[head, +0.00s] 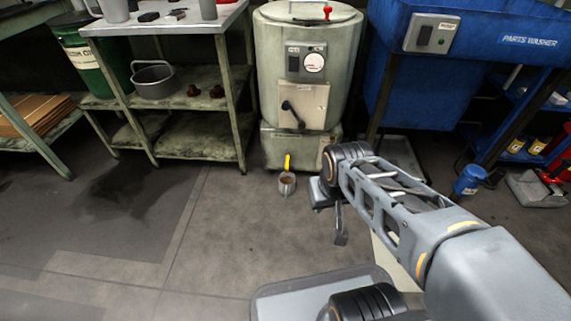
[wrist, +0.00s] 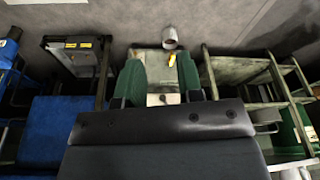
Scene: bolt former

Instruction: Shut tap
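The tap shows as a yellow lever (head: 287,162) low on the front of a pale green cylindrical machine (head: 306,70). A small metal cup (head: 287,184) with brown contents stands on the floor below it. In the wrist view, which is upside down, the yellow lever (wrist: 172,60) and the cup (wrist: 169,38) show near the top centre. My gripper (wrist: 160,74) is open and empty, its two green-padded fingers apart. In the head view my gripper (head: 340,238) is right of the tap and nearer to me, not touching it. Whether liquid flows is too small to tell.
A green metal workbench (head: 185,140) with shelves stands left of the machine. A blue parts washer (head: 420,85) stands to its right. A blue container (head: 468,180) is on the floor at right.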

